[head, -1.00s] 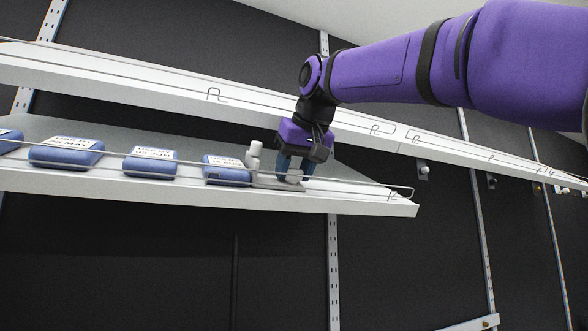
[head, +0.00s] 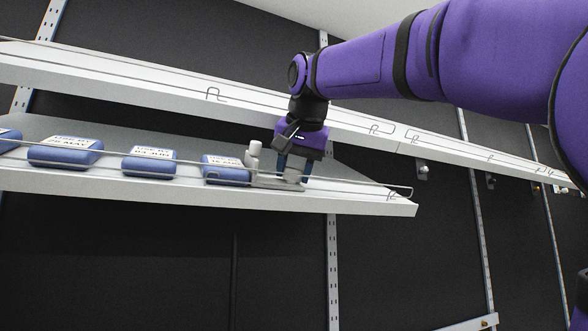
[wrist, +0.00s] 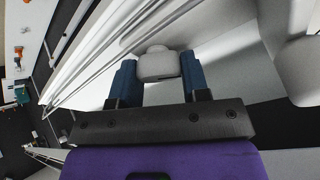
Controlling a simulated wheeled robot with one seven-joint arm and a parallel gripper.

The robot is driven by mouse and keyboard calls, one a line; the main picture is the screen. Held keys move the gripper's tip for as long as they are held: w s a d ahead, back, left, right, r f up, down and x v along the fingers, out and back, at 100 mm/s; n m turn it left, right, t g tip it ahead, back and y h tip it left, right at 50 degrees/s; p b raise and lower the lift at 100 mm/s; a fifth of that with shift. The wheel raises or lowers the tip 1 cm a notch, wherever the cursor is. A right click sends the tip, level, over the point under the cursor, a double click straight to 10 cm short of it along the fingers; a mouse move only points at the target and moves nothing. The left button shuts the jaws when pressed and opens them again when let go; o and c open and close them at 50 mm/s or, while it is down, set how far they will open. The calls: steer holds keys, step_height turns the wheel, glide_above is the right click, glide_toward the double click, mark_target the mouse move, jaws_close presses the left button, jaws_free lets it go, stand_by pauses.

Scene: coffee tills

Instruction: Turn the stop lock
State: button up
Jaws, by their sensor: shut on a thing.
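The stop lock is a grey-white fitting on the lower shelf, with a base plate (head: 274,185), an upright post (head: 254,156) at its left and a small pale knob (head: 293,175) at its right. My gripper (head: 293,176) points down at the knob from above. In the wrist view the knob (wrist: 158,64) sits between the two blue fingers of my gripper (wrist: 158,78), which is shut on it. A large pale rounded shape, perhaps the post (wrist: 300,70), shows at the right of the wrist view.
Several blue packs with white labels stand left of the lock, the nearest pack (head: 226,170) close to the post. A wire rail (head: 350,181) runs along the lower shelf's front. The upper shelf (head: 170,93) passes close behind my wrist.

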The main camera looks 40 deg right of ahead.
steer(key=shift+m, duration=0.7)
steer(key=o, duration=0.9)
steer(key=shift+f, duration=0.1)
